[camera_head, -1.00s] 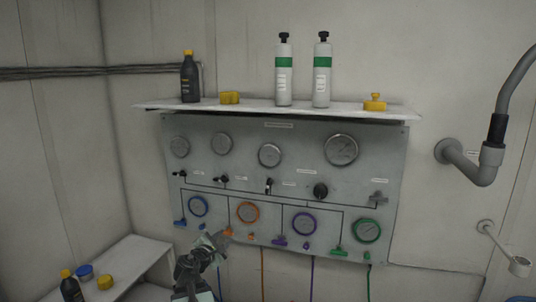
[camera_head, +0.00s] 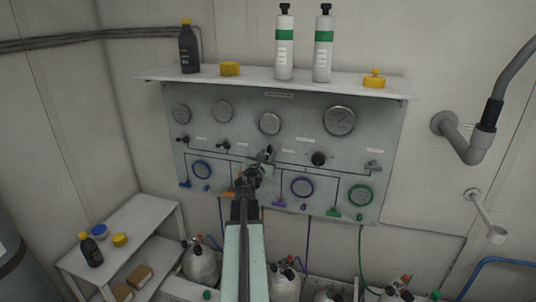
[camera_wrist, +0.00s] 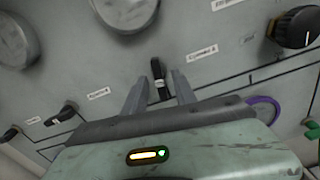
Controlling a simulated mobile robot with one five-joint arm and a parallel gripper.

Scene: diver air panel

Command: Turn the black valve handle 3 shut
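The black valve handle (camera_wrist: 158,80), third from the left in the row of black handles, points roughly up from the panel's black line in the wrist view. In the head view the handle (camera_head: 268,150) is partly hidden by my gripper (camera_head: 260,160). In the wrist view my gripper (camera_wrist: 159,88) is open, with one grey finger on each side of the handle. I see a gap on both sides, so the fingers do not appear to be closed on it. I cannot tell how deep the handle sits between them.
Two other black handles (camera_head: 184,139) (camera_head: 224,146) lie sideways to the left. A round black knob (camera_head: 319,158) is to the right. Gauges (camera_head: 269,123) sit above, coloured-ring gauges below. A shelf (camera_head: 150,74) with bottles overhangs the panel. Cylinders (camera_head: 201,264) stand below.

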